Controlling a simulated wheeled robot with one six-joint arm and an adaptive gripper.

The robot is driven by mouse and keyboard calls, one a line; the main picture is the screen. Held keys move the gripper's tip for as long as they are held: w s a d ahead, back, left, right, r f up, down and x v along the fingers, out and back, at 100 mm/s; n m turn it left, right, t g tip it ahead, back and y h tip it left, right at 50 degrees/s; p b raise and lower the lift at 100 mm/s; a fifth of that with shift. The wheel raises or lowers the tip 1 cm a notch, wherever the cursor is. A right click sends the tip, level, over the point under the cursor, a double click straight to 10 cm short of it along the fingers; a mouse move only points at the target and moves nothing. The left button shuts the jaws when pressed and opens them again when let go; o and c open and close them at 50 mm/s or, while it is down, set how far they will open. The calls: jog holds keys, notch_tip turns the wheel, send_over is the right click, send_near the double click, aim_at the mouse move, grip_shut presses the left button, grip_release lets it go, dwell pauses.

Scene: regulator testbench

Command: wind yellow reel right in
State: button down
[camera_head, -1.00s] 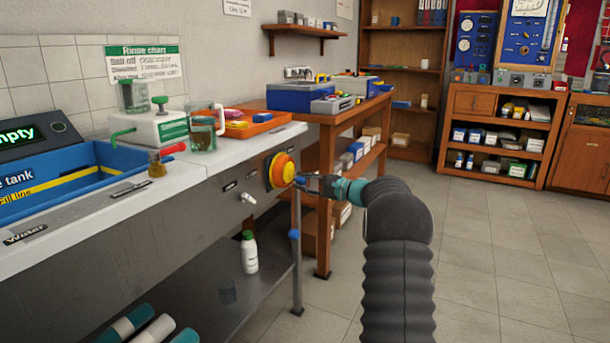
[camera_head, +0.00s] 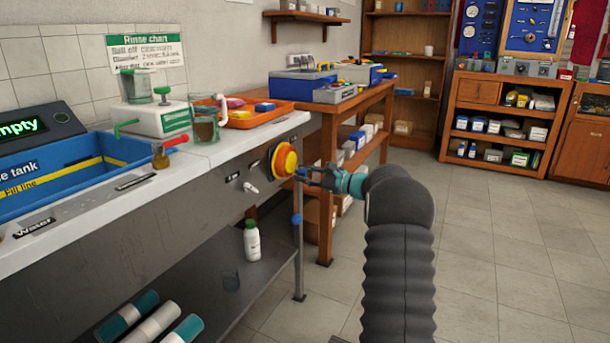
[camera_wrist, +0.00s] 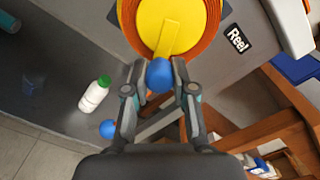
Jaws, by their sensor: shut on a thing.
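The yellow reel (camera_head: 286,162) with an orange rim is mounted on the front panel of the bench, near its right end. In the wrist view the reel (camera_wrist: 150,22) fills the top, with a yellow crank arm (camera_wrist: 168,38) pointing down toward my gripper. A blue ball knob (camera_wrist: 159,75) is at the crank's end. My gripper (camera_wrist: 160,78) is shut on this knob, one finger on each side. In the head view my gripper (camera_head: 310,174) reaches the reel from the right. A "Reel" label (camera_wrist: 237,39) is right of the reel.
A small valve handle (camera_head: 251,188) sticks out left of the reel. A white bottle (camera_head: 252,241) with a green cap stands on the lower shelf. A wooden table (camera_head: 345,100) stands behind. Floor at right is clear.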

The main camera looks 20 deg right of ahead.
jog(key=c, duration=0.9)
grip_release()
jog(key=shift+c, duration=0.2)
jog(key=v, duration=1.2)
jog(key=shift+d, duration=0.1)
